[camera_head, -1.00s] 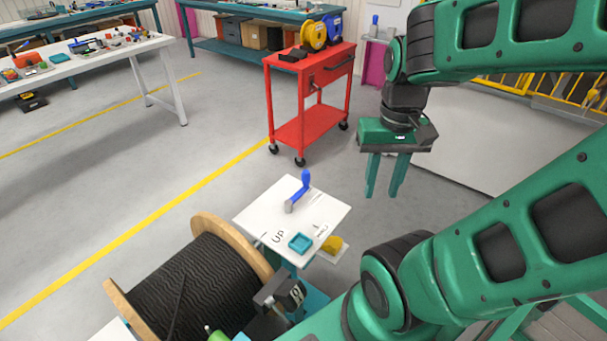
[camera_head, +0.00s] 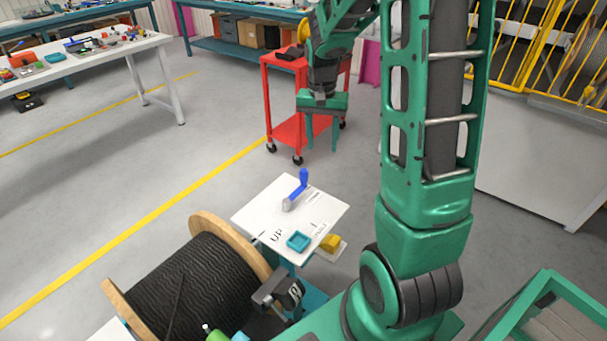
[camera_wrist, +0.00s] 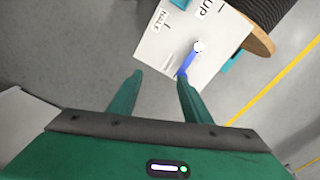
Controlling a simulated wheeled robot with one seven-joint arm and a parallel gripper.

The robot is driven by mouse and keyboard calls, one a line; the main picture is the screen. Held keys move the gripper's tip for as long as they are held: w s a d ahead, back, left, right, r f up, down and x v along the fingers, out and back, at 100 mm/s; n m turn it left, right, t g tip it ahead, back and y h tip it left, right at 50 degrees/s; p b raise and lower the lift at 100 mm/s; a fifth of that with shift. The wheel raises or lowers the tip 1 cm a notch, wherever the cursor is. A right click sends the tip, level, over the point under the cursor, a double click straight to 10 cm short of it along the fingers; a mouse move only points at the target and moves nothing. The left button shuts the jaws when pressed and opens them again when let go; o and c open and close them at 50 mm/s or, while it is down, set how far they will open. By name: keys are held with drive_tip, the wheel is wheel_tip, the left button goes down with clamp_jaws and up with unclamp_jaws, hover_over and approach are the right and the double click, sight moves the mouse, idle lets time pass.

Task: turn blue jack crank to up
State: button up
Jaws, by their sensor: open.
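The blue jack crank (camera_head: 298,190) stands on a white panel (camera_head: 270,211) in front of me. Its blue grip rises at the far end of a short arm, away from the "UP" lettering printed on the panel. My gripper (camera_head: 321,148) is open and empty, pointing down, above and beyond the crank in the head view. In the wrist view the crank (camera_wrist: 188,60) lies past the tip of the right finger, with a round white end at its pivot. The fingers (camera_wrist: 158,75) are apart, and I see no contact with the crank.
A teal tray (camera_head: 298,241) and a yellow block (camera_head: 331,242) sit at the panel's near right. A large cable reel (camera_head: 190,280) stands left of the panel. A red cart (camera_head: 285,131) is behind my gripper.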

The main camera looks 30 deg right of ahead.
drive_tip(key=m, duration=0.1)
hover_over(303, 170)
drive_tip(key=shift+y, duration=0.3)
wheel_tip(303, 170, down, 9)
drive_tip(key=shift+d+r, duration=0.1)
wheel_tip(303, 170, down, 11)
drive_tip(key=shift+r, duration=0.1)
drive_tip(key=shift+c, duration=0.5)
